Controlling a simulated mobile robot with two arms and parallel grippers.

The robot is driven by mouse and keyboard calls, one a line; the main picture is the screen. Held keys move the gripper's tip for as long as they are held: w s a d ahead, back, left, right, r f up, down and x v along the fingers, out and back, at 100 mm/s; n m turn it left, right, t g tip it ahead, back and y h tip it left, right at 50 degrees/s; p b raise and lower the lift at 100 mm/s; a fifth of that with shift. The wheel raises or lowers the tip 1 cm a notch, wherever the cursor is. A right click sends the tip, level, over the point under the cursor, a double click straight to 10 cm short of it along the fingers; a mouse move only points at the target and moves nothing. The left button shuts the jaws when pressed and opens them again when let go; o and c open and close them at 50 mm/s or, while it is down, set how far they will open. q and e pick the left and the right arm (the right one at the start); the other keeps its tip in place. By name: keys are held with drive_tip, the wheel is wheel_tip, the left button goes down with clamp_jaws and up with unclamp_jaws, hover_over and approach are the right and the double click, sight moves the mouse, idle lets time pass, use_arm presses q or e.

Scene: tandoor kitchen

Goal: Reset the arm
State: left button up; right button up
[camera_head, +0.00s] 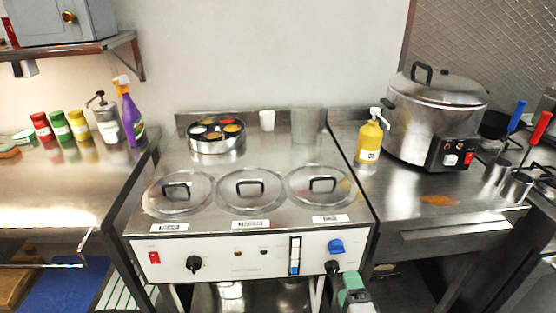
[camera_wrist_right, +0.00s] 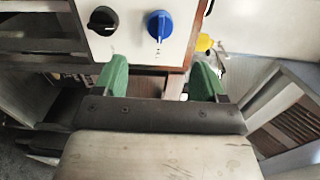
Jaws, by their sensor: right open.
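My right gripper (camera_head: 353,284) is low at the front of the steel warmer (camera_head: 250,262), just below the blue knob (camera_head: 336,246) and beside the right black knob (camera_head: 332,267). In the right wrist view its two green fingers (camera_wrist_right: 162,80) stand wide apart with nothing between them. The black knob (camera_wrist_right: 103,20) and the blue knob (camera_wrist_right: 159,25) show ahead of the fingers on the white panel. My left gripper is in neither view.
Three lidded wells (camera_head: 250,190) and a round spice tin (camera_head: 217,148) are on the warmer top. A yellow pump bottle (camera_head: 370,141) and a large steel cooker (camera_head: 432,120) stand on the right counter. A purple spray bottle (camera_head: 131,117) stands on the left counter.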

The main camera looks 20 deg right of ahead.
drive_tip(key=s+a+f+n+g+y, duration=0.2)
drive_tip(key=s+a+f+n+g, duration=0.15)
drive_tip(key=f, duration=0.55)
drive_tip(key=s+a+f+n+g+y, duration=0.1)
drive_tip(key=s+a+f+n+g, duration=0.15)
drive_tip(key=f+n, duration=0.45)
drive_tip(key=s+a+f+n+g+y, duration=0.2)
drive_tip(key=s+f, duration=0.2)
drive_tip(key=f, duration=0.8)
drive_tip(key=s+d+f+n+g, duration=0.1)
drive_tip(key=s+f+n+g, duration=0.3)
drive_tip(key=s+f, duration=0.3)
drive_tip(key=s+f+n+g, duration=0.4)
drive_tip(key=s+f+n, duration=0.3)
drive_tip(key=s, duration=1)
drive_tip(key=shift+s+d+f+h, duration=0.15)
drive_tip(key=shift+s+d+h, duration=0.15)
drive_tip(key=shift+d, duration=0.05)
